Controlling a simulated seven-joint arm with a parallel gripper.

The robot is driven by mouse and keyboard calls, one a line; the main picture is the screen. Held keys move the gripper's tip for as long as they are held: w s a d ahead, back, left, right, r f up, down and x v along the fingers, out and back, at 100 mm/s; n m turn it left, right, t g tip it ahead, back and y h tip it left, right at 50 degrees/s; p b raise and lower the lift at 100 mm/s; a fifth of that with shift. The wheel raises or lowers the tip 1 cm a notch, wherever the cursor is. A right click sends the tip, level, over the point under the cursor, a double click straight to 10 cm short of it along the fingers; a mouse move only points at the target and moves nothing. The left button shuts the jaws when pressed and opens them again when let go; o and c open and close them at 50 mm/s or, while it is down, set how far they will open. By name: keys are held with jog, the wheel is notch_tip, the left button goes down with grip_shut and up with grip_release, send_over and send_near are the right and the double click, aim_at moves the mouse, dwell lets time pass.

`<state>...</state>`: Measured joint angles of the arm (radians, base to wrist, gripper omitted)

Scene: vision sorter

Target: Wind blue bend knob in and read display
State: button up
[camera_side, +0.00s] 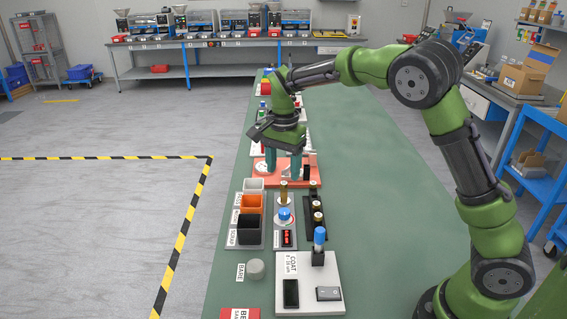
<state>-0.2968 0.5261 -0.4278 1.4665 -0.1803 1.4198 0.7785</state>
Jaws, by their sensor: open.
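My gripper (284,168) is open, its two teal fingers pointing down over a red-orange board (262,179). A white round part shows beside the left finger, and a small dark block beside the right one. Whether the fingers touch anything is unclear. A blue knob (284,214) sits on a grey panel, nearer the camera than my gripper, with a small dark display (287,238) with red marks below it; they are too small to read. No readable label shows which knob is the bend one.
White, orange and black bins (249,229) stand left of the grey panel. A dark rack (317,216) with brass-coloured pieces stands right of it. A grey cylinder (255,270) is by the BARE label. The green bench (375,200) is clear on the right.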

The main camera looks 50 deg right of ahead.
notch_tip(320, 180, up, 4)
jog(key=shift+f, duration=0.2)
dwell(0.7)
jog(key=s+a+r+n+t, duration=0.1)
jog(key=s+n+t, duration=0.1)
jog(key=s, duration=0.5)
jog(key=s+a+r+n+t+y, duration=0.1)
jog(key=s+r+n+t, duration=0.1)
jog(key=s+n, duration=0.3)
jog(key=s+a+r+n+t+y, duration=0.1)
jog(key=s+r+n+t, duration=0.1)
jog(key=s, duration=0.9)
jog(key=shift+a+r+n+t, duration=0.25)
jog(key=shift+n+t, duration=0.35)
jog(key=shift+n, duration=0.6)
jog(key=shift+s, duration=0.1)
